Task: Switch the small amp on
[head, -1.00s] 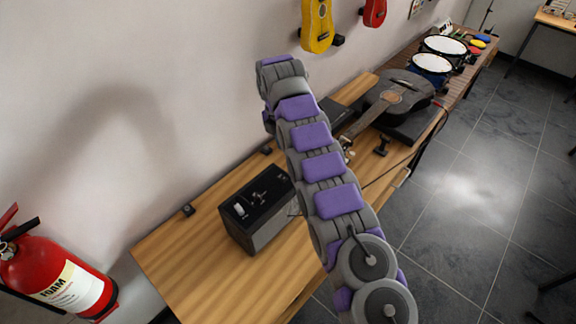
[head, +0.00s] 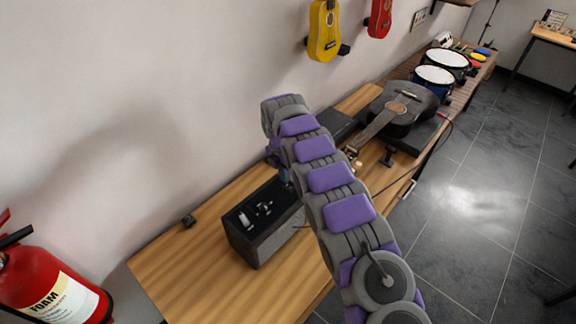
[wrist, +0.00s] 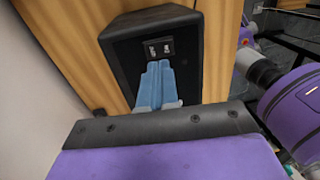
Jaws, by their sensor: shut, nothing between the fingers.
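The small amp (head: 262,225) is a black box with a grey front on the wooden table (head: 180,265). Its top carries a white switch-like part (head: 243,219) and small metal fittings. In the wrist view the amp (wrist: 125,55) fills the upper middle, with a dark panel (wrist: 158,48) bearing two small pale fittings. My gripper (wrist: 158,68) has blue fingers held together, with nothing seen between them. The fingertips are just below the panel in that view; I cannot tell if they touch the amp. In the head view my arm partly hides the gripper, near the amp's far end.
A black guitar (head: 402,105) lies beyond my arm, with drums (head: 435,75) further back. A yellow ukulele (head: 324,30) and a red one (head: 380,18) hang on the wall. A fire extinguisher (head: 55,285) stands at the left. The table's near left part is clear.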

